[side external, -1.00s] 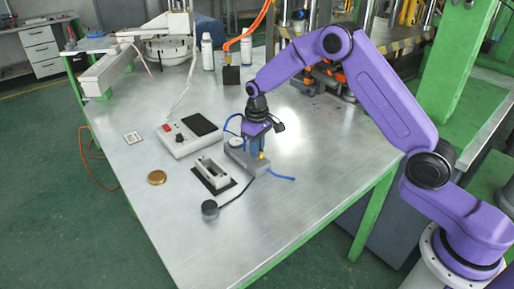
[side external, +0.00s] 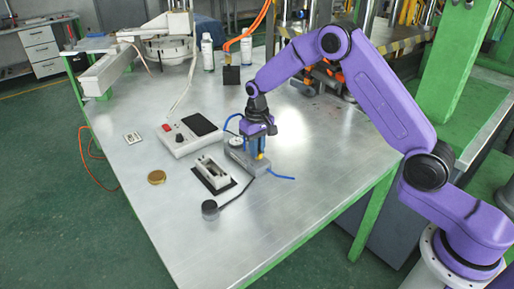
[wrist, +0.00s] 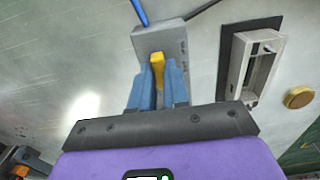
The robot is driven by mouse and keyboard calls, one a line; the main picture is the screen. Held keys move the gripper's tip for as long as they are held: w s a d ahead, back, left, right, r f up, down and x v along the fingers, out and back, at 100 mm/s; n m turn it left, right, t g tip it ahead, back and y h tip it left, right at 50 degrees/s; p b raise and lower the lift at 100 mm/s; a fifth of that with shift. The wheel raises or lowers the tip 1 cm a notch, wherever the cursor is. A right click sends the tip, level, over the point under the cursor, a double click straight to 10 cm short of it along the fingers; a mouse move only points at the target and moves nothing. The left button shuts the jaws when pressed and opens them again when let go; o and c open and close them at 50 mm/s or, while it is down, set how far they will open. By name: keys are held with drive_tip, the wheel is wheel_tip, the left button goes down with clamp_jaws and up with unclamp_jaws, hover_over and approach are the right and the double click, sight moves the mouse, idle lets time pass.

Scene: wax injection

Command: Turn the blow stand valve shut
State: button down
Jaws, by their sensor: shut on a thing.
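The blow stand is a grey block (side external: 236,158) on the metal table, with a round gauge (side external: 236,143) beside my gripper. It also shows in the wrist view (wrist: 178,42). Its yellow valve handle (wrist: 157,63) sits between the blue fingers of my gripper (wrist: 158,80), which are shut on it. In the wrist view the handle points up the picture, slightly tilted. In the side view my gripper (side external: 258,146) points down over the block, and only a bit of yellow (side external: 260,156) shows below it. The valve body is mostly hidden by the fingers.
A blue hose (side external: 281,177) and a black cable (side external: 236,195) run from the stand. A white fixture on a black plate (side external: 213,174) is close by, with a brass disc (side external: 156,177), a black puck (side external: 210,208) and a control box (side external: 186,136). The table's front right is clear.

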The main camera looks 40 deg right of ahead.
drive_tip(key=c, duration=1.1)
unclamp_jaws()
wheel_tip(320, 180, up, 18)
drive_tip(key=shift+f, duration=0.25)
drive_tip(key=s+a+n, duration=0.3)
drive_tip(key=s, duration=0.6)
drive_tip(key=s+a+n, duration=0.3)
drive_tip(key=s, duration=0.6)
drive_tip(key=s+d+f+n, duration=0.1)
drive_tip(key=s+d+n, duration=0.1)
drive_tip(key=s, duration=0.5)
drive_tip(key=s+d+f+n, duration=0.1)
drive_tip(key=s+d+n, duration=0.1)
drive_tip(key=s, duration=0.6)
drive_tip(key=s+d+f+n, duration=0.2)
drive_tip(key=s+d, duration=0.1)
drive_tip(key=s, duration=0.4)
drive_tip(key=shift+s+d+n, duration=0.25)
drive_tip(key=shift+s+n, duration=0.1)
drive_tip(key=shift+n, duration=0.05)
